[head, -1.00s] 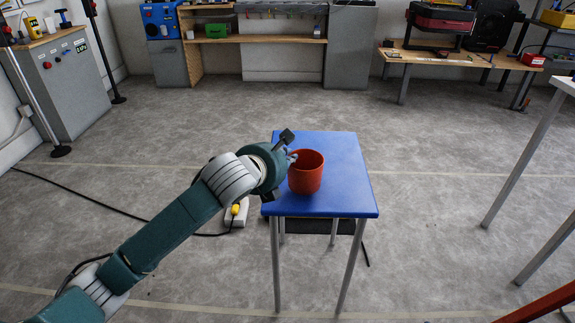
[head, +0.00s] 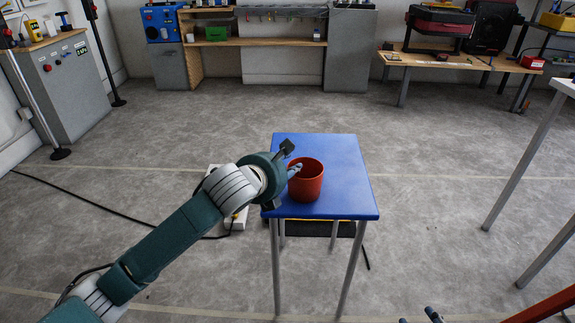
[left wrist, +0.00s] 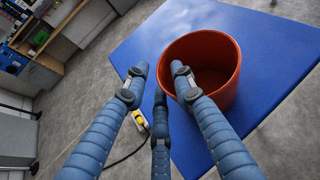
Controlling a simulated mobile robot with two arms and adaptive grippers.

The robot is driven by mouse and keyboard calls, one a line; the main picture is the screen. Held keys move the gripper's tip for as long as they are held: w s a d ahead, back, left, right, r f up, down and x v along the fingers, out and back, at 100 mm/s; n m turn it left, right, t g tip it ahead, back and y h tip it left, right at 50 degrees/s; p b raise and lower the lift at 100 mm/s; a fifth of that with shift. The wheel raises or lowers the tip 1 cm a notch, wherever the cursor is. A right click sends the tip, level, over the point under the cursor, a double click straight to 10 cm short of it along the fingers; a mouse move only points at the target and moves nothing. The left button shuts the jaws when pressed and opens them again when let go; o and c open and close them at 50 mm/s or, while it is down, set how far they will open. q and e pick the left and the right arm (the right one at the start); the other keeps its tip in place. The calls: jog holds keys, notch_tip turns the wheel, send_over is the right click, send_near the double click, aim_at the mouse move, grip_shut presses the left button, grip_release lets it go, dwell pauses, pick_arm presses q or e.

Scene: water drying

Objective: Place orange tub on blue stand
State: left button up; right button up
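The orange tub (head: 312,184) stands upright on the blue stand (head: 335,158), near the left side of its top. It also shows in the left wrist view (left wrist: 222,75), on the blue top (left wrist: 270,40). My left gripper (head: 292,170) is at the tub's left side. Only fingertips of my right gripper (head: 418,318) show at the bottom edge of the head view.
A black cable (head: 100,207) and a white power strip (head: 234,215) lie on the floor left of the stand. A table with metal legs (head: 525,150) stands at the right. Workbenches (head: 255,41) line the back wall.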

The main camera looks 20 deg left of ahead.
pick_arm(q)
jog(key=shift+r, duration=0.15)
jog(key=p+v, duration=0.3)
jog(key=v, duration=0.9)
jog(key=s+d+f+n+g, duration=0.1)
jog(key=s+f+n+g, duration=0.1)
jog(key=s+f+n, duration=0.45)
jog(key=s+d+f+n+g, duration=0.2)
jog(key=s+f+n, duration=0.1)
jog(key=f+n, duration=0.6)
jog(key=s+f+n+g, duration=0.2)
jog(key=s+f+n, duration=0.4)
jog(key=s+n, duration=0.3)
jog(key=s+a+f+n+g+y, duration=0.1)
jog(key=s+f+n+g, duration=0.2)
jog(key=s+f+n, duration=0.3)
jog(key=s+n, duration=0.4)
jog(key=shift+a+n, duration=0.25)
jog(key=shift+n, duration=0.1)
pick_arm(e)
jog(key=s+d+f+g+h, duration=0.1)
jog(key=s+d+f+g, duration=0.1)
jog(key=s, duration=0.5)
jog(key=s+d+f+g+h, duration=0.1)
jog(key=s+d+f+g, duration=0.1)
jog(key=s+f+g, duration=0.3)
jog(key=s, duration=0.2)
jog(key=shift+s+d+f, duration=0.25)
jog(key=shift+s+d, duration=0.05)
jog(key=shift+d, duration=0.05)
